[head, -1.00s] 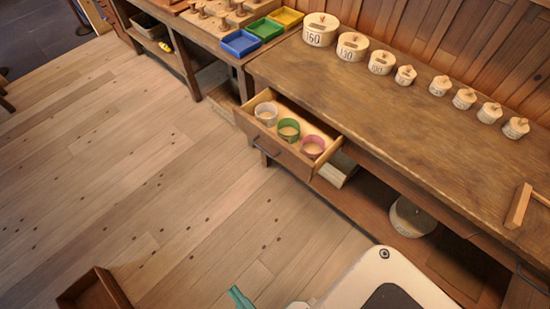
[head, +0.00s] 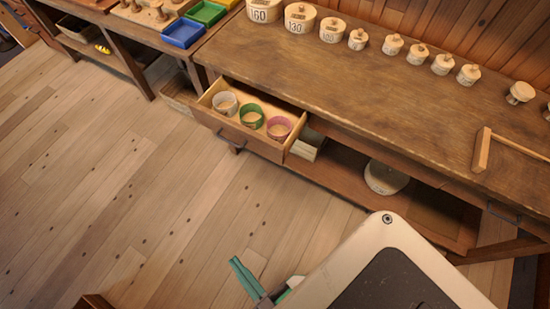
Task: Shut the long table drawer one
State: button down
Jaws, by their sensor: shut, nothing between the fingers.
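The long table (head: 390,95) runs along the plank wall. One of its drawers (head: 240,133) is pulled open at the table's left end. It holds a white ring-shaped cup (head: 224,104), a green one (head: 251,117) and a pink one (head: 279,128). A dark handle shows on the drawer front. My gripper (head: 243,272) has teal fingers and shows at the bottom of the head view. It is shut and empty, over the floor in front of the table and well apart from the drawer.
A low shelf beneath holds a pale round object (head: 385,178). The plank floor (head: 130,190) before the drawer is clear.

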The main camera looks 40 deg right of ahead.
jog(key=w+d+r+m+t+h, duration=0.1)
jog(key=w+d+m+t+h, duration=0.25)
jog(key=w+m, duration=0.35)
jog(key=m+g+h, duration=1.3)
jog(key=m+h, duration=0.1)
jog(key=m, duration=1.1)
send_near(267, 153)
jog(key=shift+y, duration=0.25)
jog(key=x, duration=0.6)
jog(key=shift+d+r, duration=0.25)
